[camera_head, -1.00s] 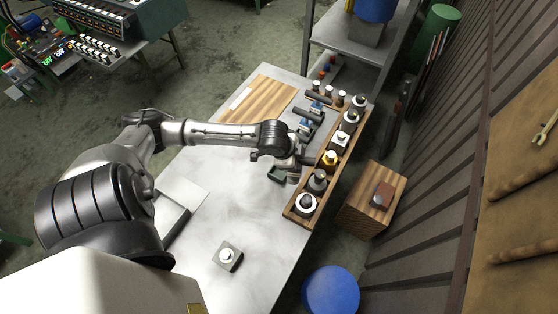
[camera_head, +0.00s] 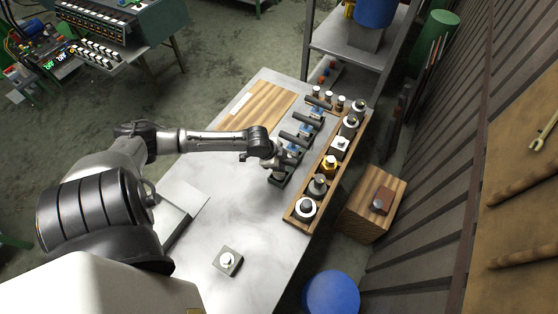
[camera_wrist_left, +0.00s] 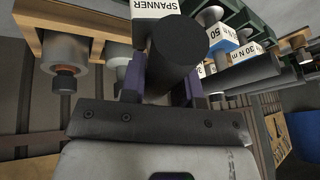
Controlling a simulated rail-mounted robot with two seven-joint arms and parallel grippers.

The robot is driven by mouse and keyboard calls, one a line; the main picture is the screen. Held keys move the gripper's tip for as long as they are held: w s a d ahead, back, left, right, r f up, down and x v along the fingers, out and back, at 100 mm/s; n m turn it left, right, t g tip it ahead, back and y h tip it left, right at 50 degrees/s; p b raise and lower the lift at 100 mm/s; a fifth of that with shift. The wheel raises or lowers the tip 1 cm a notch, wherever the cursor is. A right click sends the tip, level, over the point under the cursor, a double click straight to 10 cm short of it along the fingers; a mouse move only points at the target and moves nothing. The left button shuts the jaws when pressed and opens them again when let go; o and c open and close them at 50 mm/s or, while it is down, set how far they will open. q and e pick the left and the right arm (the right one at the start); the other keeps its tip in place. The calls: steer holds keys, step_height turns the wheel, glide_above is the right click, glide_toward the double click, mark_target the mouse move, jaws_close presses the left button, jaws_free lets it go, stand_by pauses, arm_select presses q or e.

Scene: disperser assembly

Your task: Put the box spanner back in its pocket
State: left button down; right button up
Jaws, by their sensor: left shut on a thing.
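My left gripper (camera_head: 279,169) is above the dark pocket (camera_head: 276,182) at the near end of the row of tools. In the left wrist view its two purple-grey fingers (camera_wrist_left: 160,85) are shut on the box spanner (camera_wrist_left: 180,50), a thick dark cylinder seen nearly end-on. A white label reading SPANNER (camera_wrist_left: 155,8) shows just beyond it. The spanner's far end is hidden, so I cannot tell whether it is in the pocket or above it. My right gripper is out of view.
Dark-handled tools with blue parts (camera_head: 302,136) lie beside the pocket. A wooden rack (camera_head: 291,213) with several round fittings runs along the table's right edge. A square block with a white knob (camera_head: 228,258) stands at the front. The middle of the metal table (camera_head: 230,200) is clear.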

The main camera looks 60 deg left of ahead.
arm_select(q)
steer(key=shift+f, duration=0.35)
steer(key=c, duration=0.8)
jaws_free()
steer(key=shift+c, duration=0.2)
steer(key=d+p+v, duration=0.1)
steer(key=p+v, duration=0.1)
steer(key=v, duration=1)
steer(key=s+d+f+n+g, duration=0.1)
steer(key=s+d+f, duration=0.25)
steer(key=d, duration=0.25)
steer(key=s+d+f+n, duration=0.1)
steer(key=s+d+f, duration=0.1)
steer(key=s+d, duration=0.4)
steer(key=s+d+r+n, duration=0.1)
steer(key=d+r, duration=0.1)
steer(key=d, duration=0.3)
steer(key=s+d+r+n, duration=0.1)
steer(key=d+r+n, duration=0.1)
steer(key=d, duration=0.4)
steer(key=shift+s+d+y, duration=0.3)
steer(key=shift+s, duration=0.05)
